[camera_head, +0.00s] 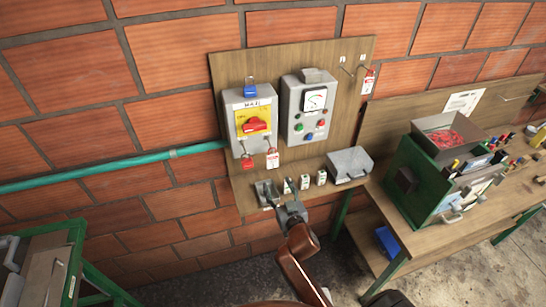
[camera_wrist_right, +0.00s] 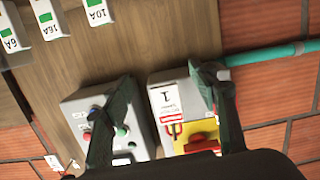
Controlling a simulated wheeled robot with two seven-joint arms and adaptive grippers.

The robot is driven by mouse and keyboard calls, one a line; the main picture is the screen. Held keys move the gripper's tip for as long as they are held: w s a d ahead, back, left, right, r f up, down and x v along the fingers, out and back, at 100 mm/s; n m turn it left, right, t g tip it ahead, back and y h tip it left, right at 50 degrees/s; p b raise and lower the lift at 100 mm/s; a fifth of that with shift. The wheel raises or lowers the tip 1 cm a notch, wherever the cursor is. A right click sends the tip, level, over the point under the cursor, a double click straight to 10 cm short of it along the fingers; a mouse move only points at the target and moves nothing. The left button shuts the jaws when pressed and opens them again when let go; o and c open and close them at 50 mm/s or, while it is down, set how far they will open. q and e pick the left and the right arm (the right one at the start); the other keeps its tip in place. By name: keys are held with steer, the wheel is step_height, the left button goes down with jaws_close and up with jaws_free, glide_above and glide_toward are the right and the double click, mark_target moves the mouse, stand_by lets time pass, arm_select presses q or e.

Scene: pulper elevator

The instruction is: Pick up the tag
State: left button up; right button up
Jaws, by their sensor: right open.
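A white tag with red print (camera_head: 272,158) hangs below the yellow-faced switch box (camera_head: 241,103) on the wooden board. In the wrist view the tag (camera_wrist_right: 167,105) shows a "1" and appears between the fingers. My right gripper (camera_head: 279,190) is below the tag in the head view, in front of the board's lower edge. Its fingers (camera_wrist_right: 165,95) are open and apart, and I see nothing gripped. A second tag (camera_head: 368,80) hangs from a hook at the board's upper right. My left gripper is not in view.
A red padlock (camera_head: 248,163) hangs left of the tag. A meter box (camera_head: 308,107) stands right of the switch box. Small breakers (camera_head: 306,182) and a grey box (camera_head: 349,164) are at the board's bottom.

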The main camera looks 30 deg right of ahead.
mark_target(273, 161)
steer(key=shift+t, duration=0.7)
steer(key=r, duration=0.4)
steer(key=w+r, duration=0.1)
steer(key=r, duration=0.1)
steer(key=shift+r, duration=0.3)
steer(key=x, duration=0.2)
steer(key=p+x, duration=0.1)
steer(key=x, duration=0.1)
steer(key=p+x, duration=0.1)
steer(key=x, duration=0.1)
steer(key=shift+d+r, duration=0.25)
steer(key=shift+w+d+f, duration=0.1)
steer(key=shift+w+d, duration=0.05)
steer(key=shift+w, duration=0.2)
steer(key=shift+c, duration=0.7)
steer(key=c, duration=1)
